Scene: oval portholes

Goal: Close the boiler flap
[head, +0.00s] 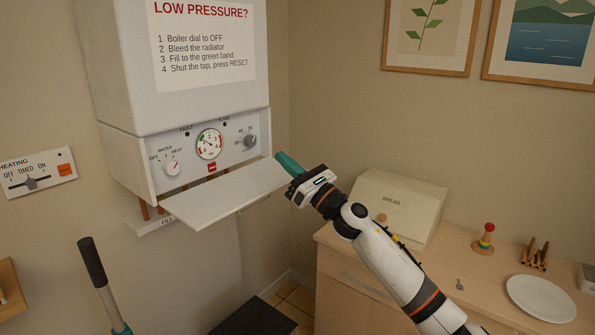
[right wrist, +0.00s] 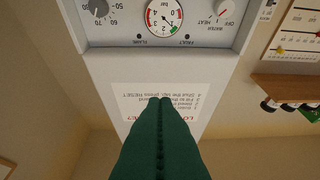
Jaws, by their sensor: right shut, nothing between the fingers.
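The boiler (head: 185,60) hangs on the wall at the left of the head view. Its white flap (head: 225,192) is folded down and sticks out below the control panel (head: 210,150), leaving the dials uncovered. My right gripper (head: 281,160) is beside the flap's right end, its green fingers pressed together and empty. I cannot tell whether it touches the flap. In the right wrist view the fingers (right wrist: 160,140) point up over the boiler front, with the panel (right wrist: 160,38) upside down at the top. The flap is not in that view. My left gripper is not in view.
A bread box (head: 395,212), a ring toy (head: 485,238), a toast rack and a plate (head: 540,299) stand on the cabinet at right. A heating switch plate (head: 38,172) is on the left wall. A dark-handled tool (head: 92,262) rises at lower left.

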